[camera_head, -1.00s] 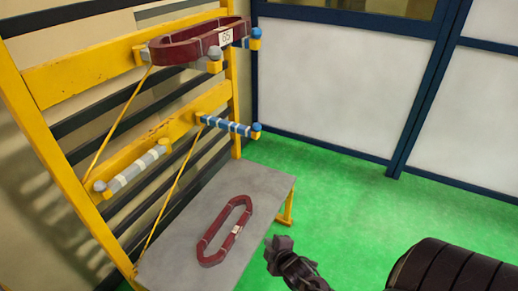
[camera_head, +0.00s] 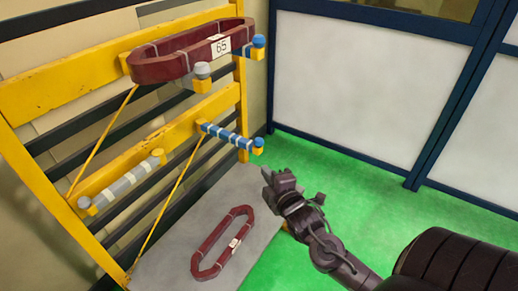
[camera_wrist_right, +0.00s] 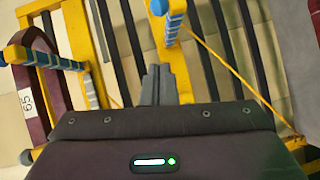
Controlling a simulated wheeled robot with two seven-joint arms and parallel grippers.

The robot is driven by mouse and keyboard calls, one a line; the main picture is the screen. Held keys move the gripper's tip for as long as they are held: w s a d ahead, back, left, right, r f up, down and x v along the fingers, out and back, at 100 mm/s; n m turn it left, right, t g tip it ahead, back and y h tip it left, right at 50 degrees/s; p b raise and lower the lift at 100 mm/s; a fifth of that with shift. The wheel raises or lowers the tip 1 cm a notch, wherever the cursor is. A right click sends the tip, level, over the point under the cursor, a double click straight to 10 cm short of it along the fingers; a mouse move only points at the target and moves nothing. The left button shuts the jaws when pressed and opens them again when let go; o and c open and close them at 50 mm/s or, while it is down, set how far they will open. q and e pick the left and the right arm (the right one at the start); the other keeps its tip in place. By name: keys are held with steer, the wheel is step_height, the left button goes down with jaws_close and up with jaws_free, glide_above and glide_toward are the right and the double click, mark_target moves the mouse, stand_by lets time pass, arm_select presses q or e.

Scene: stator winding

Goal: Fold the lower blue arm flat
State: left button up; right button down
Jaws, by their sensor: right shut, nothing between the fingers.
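The lower blue arm (camera_head: 228,136) is a blue and white banded bar with a yellow end and blue tip. It sticks out from the right part of the rack's lower yellow crossbar, unfolded. It also shows at the top of the right wrist view (camera_wrist_right: 173,20). My right gripper (camera_head: 268,173) is shut and empty, apart from the arm, below and right of its tip in the head view. Its closed fingers also show in the right wrist view (camera_wrist_right: 156,70), pointing towards the rack below the blue arm in the picture. My left gripper is not in view.
A dark red coil labelled 65 (camera_head: 160,68) rests on the upper arms above. Another red coil (camera_head: 208,262) lies on the grey platform (camera_head: 165,262). Green floor (camera_head: 345,185) is open to the right.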

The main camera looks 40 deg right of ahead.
steer(key=p, duration=0.2)
glide_toward(259, 149)
steer(key=w+a+r, duration=0.3)
steer(key=w, duration=0.1)
steer(key=shift+w+d+f+p, duration=0.3)
steer(key=shift+w+d, duration=0.25)
steer(key=shift+w, duration=0.05)
steer(key=shift+w+d+f+p, duration=0.3)
steer(key=shift+w+d+f, duration=0.05)
steer(key=shift+w+d, duration=0.2)
steer(key=shift+w+d+f, duration=0.1)
steer(key=shift+w+d, duration=0.1)
steer(key=shift+d, duration=0.1)
steer(key=shift+d, duration=0.1)
